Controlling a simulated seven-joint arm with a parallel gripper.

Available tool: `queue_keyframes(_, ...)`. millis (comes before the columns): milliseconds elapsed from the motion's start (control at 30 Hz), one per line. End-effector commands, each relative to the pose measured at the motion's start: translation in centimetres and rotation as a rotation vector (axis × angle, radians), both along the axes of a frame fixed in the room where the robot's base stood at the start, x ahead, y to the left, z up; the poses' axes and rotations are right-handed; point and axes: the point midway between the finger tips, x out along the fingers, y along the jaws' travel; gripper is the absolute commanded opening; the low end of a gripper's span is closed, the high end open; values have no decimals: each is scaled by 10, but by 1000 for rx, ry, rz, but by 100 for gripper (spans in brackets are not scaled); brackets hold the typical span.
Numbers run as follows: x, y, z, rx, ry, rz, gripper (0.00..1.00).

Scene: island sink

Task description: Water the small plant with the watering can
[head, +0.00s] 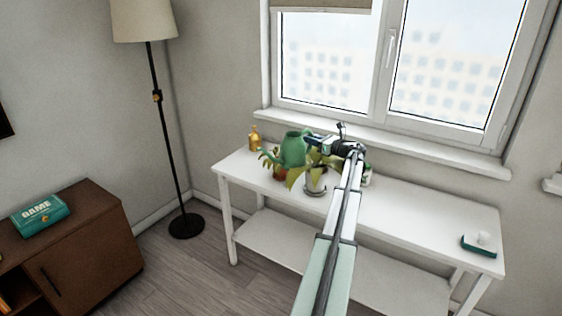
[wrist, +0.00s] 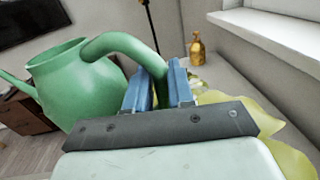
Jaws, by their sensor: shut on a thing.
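The green watering can (head: 293,148) is held above the left part of the white table, roughly upright, its spout toward the left. My gripper (head: 311,141) is shut on its handle, which passes between the blue fingers (wrist: 160,88) in the wrist view. The can's body (wrist: 78,88) is left of the fingers there. Below the can is a plant in a reddish pot (head: 279,172), partly hidden by the can. Right of it stands a plant with yellow-green leaves in a pale pot (head: 315,187), under my gripper. I cannot tell whether the can touches any leaves.
An amber bottle (head: 254,138) stands at the table's back left corner. Something small is partly hidden behind my arm. A green tray with a white item (head: 480,242) lies at the right end. The white table (head: 415,215) is clear between. The window sill (head: 400,140) runs behind.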

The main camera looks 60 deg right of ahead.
Motion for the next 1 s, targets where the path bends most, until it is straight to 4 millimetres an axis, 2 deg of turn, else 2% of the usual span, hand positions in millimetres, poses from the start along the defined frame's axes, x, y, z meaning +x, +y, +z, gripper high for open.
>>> queue_keyframes(33,-6,-20,4,0,-1,-14,0)
queue_keyframes(400,-37,-123,32,0,-2,-94,0)
queue_keyframes(600,-32,-182,47,1,-2,-123,0)
queue_keyframes(800,-26,-238,52,2,-1,-155,0)
queue_keyframes(1000,-23,-274,51,1,-2,-189,0)
